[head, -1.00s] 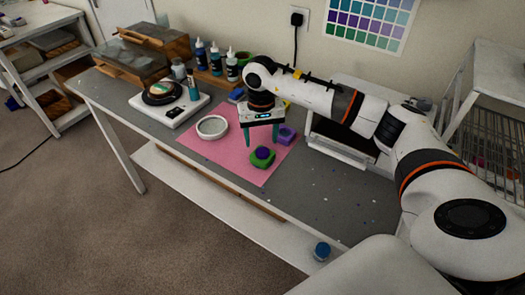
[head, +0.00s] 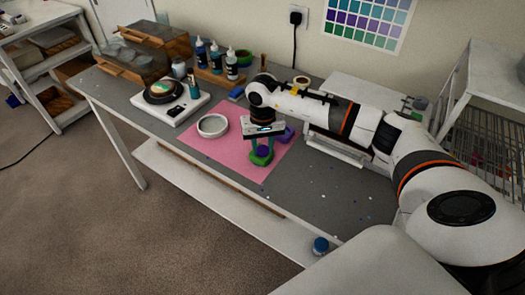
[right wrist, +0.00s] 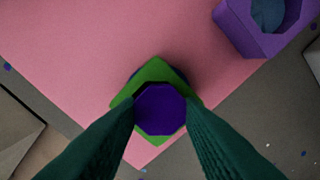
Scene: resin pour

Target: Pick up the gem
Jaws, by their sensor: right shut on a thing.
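The gem (head: 262,151) is a small purple faceted piece. In the right wrist view it is a purple octagon (right wrist: 160,108) over a green mold (right wrist: 155,72), which sits on the pink mat (head: 230,160). My right gripper (head: 262,157) points down at the gem, with its green fingers on either side of it. It is shut on the gem. I cannot tell whether the gem still touches the green mold. My left gripper is not in view.
A purple mold (right wrist: 232,28) with a dark blue piece in it stands close by on the mat. A round white dish (head: 212,126) is to the left. A white scale (head: 170,108) and several bottles stand farther back. A blue-capped jar (head: 320,246) is at the front edge.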

